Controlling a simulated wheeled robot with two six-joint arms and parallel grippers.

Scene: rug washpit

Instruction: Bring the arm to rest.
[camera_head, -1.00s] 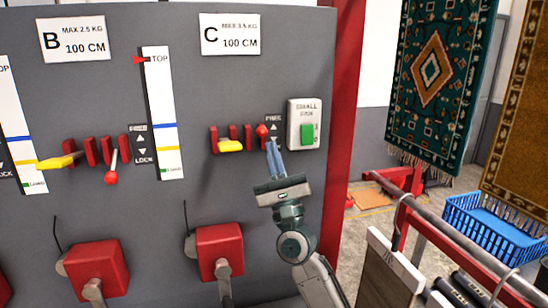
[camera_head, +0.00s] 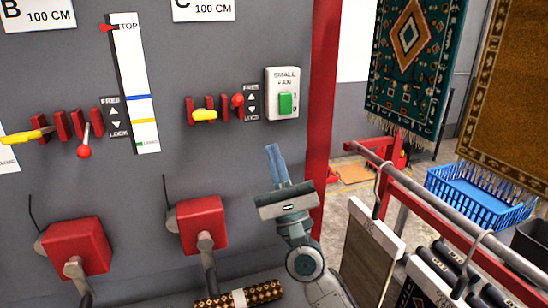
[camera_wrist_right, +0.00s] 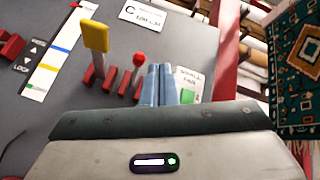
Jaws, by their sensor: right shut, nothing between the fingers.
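My right gripper (camera_head: 276,164) is in the middle of the head view, in front of the grey panel and below the small fan switch. Its two blue fingers are together with nothing between them. They also show shut in the right wrist view (camera_wrist_right: 167,72), pointing at the panel. The gripper appears apart from the red-knobbed lever (camera_head: 238,100) and the yellow-handled lever (camera_head: 204,115) of the right lever group. These levers also show in the wrist view, the red knob (camera_wrist_right: 139,58) left of the fingers and the yellow handle (camera_wrist_right: 95,36) farther left. My left gripper is not in view.
The small fan box (camera_head: 283,93) with its green switch is above the gripper. Red crank housings (camera_head: 202,222) jut from the panel. A red post (camera_head: 322,110) edges it. A rail (camera_head: 425,205) with hanging samples and a blue basket (camera_head: 480,197) are at right.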

